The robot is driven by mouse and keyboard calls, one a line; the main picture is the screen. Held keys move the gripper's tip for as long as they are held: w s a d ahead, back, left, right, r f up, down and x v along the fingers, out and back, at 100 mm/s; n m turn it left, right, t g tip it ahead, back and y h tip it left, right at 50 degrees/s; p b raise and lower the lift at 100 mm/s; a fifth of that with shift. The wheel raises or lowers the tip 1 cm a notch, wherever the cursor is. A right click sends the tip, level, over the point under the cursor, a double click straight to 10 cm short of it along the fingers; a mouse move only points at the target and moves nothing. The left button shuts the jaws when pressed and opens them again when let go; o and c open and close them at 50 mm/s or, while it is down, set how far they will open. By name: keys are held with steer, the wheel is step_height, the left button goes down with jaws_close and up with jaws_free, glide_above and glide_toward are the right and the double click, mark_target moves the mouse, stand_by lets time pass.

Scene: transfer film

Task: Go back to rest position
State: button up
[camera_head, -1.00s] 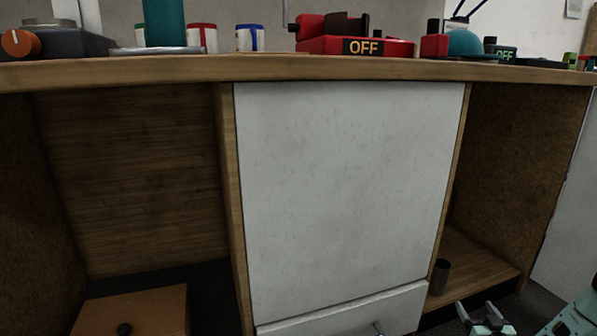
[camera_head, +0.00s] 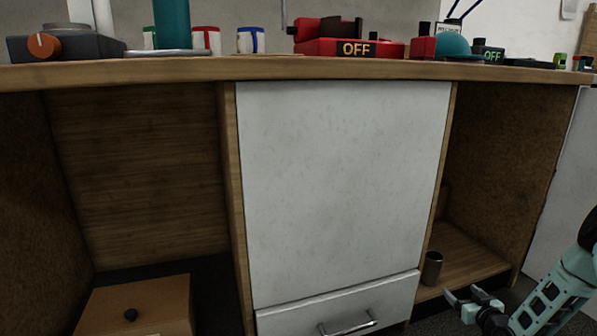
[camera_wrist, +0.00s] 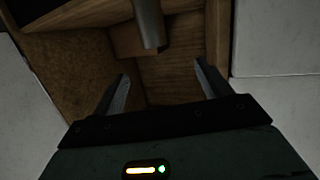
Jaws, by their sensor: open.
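My gripper (camera_head: 474,299) is at the lower right of the head view, in front of the open right bay of the counter. In the wrist view my gripper (camera_wrist: 160,88) has its two fingers spread wide, with nothing between the tips. A dark metal cup (camera_head: 432,268) stands upright on the floor of that bay, near its left wall. In the wrist view a grey cylinder (camera_wrist: 148,25), likely the same cup, shows beyond the fingers and apart from them.
A white cabinet door (camera_head: 340,180) with a drawer (camera_head: 300,322) below fills the counter's middle. A wooden box (camera_head: 150,300) sits in the left bay. The countertop (camera_head: 200,72) holds a red device marked OFF (camera_head: 325,47), several mugs and other devices.

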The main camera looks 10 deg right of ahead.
steer(key=w+a+r+n+g+y, duration=0.25)
steer(key=a+r+g, duration=0.45)
steer(key=a+r, duration=0.9)
steer(key=s+a+r+n+g+p, duration=0.2)
steer(key=s+a+r+g+p, duration=0.1)
steer(key=s+a+r, duration=0.65)
steer(key=s+a+r+n+g+y+p, duration=0.1)
steer(key=s+a+r+n+g+p, duration=0.15)
steer(key=s+a+r, duration=0.7)
steer(key=s+a+r+n+g+p, duration=0.2)
steer(key=s+a+r+g+p, duration=0.15)
steer(key=s+a, duration=1.1)
step_height(320, 180, up, 38)
steer(key=p, duration=3.7)
steer(key=shift+a+t+p, duration=0.25)
steer(key=shift+t+p, duration=0.05)
